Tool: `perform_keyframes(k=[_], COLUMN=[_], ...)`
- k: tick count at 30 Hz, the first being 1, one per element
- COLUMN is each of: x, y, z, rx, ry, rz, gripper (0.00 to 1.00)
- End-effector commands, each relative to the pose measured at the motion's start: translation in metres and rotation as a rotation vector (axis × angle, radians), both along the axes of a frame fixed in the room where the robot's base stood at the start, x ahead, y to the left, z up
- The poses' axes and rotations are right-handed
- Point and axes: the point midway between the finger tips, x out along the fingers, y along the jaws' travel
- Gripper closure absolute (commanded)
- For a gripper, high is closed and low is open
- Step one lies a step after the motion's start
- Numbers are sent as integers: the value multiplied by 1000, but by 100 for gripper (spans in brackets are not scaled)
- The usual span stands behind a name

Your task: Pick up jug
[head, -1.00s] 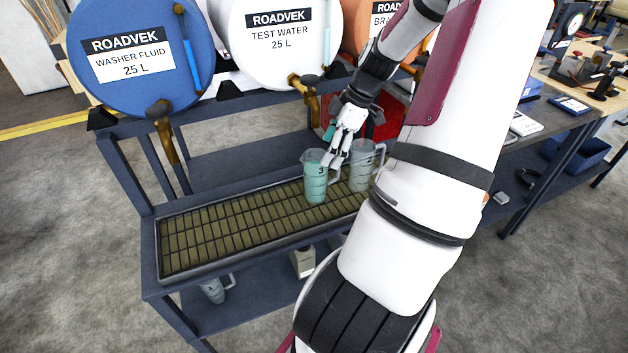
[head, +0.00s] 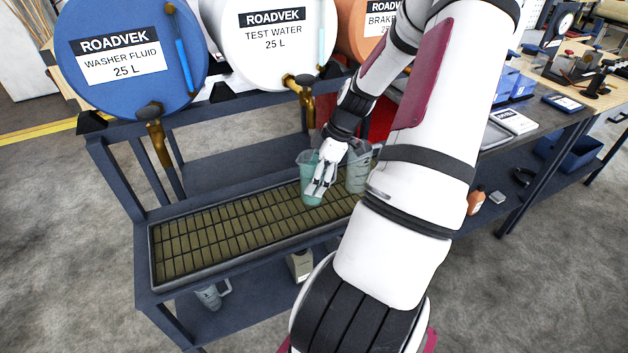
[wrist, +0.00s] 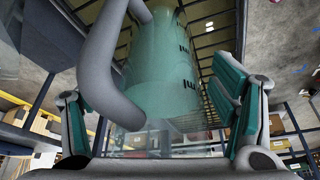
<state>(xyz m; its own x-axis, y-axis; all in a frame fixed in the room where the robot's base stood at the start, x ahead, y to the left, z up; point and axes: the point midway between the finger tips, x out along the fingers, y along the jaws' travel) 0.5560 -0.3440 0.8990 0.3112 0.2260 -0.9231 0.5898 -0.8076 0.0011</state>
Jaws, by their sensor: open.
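A clear jug with teal liquid (head: 307,187) stands upright on the trolley's grated tray (head: 190,252), under the white drum's tap. My gripper (head: 321,188) is open at its handle side and hides part of it in the head view. In the wrist view the jug (wrist: 165,70) fills the middle, with its grey handle (wrist: 97,60) nearest the camera. The jug and handle lie between the spread teal-padded fingers of my gripper (wrist: 155,105). I cannot tell whether a finger touches. A second, greyer jug (head: 359,172) stands close on the right, partly behind my arm.
Blue (head: 125,55), white (head: 280,40) and orange (head: 370,35) drums with brass taps hang above the tray. Another jug (head: 210,295) and a pale box (head: 300,265) are on the lower shelf. The tray's left part is clear.

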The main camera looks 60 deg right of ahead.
Motion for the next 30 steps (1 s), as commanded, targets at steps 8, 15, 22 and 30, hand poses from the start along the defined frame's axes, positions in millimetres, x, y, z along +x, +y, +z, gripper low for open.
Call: perform_keyframes(k=[8,15,22,30], x=[0,0,-1,-29], y=[0,0,-1,16], z=[0,0,8,17], rx=[0,1,-2,2], ry=[0,1,1,4], rz=[0,0,0,-2], gripper=[75,90,90,90])
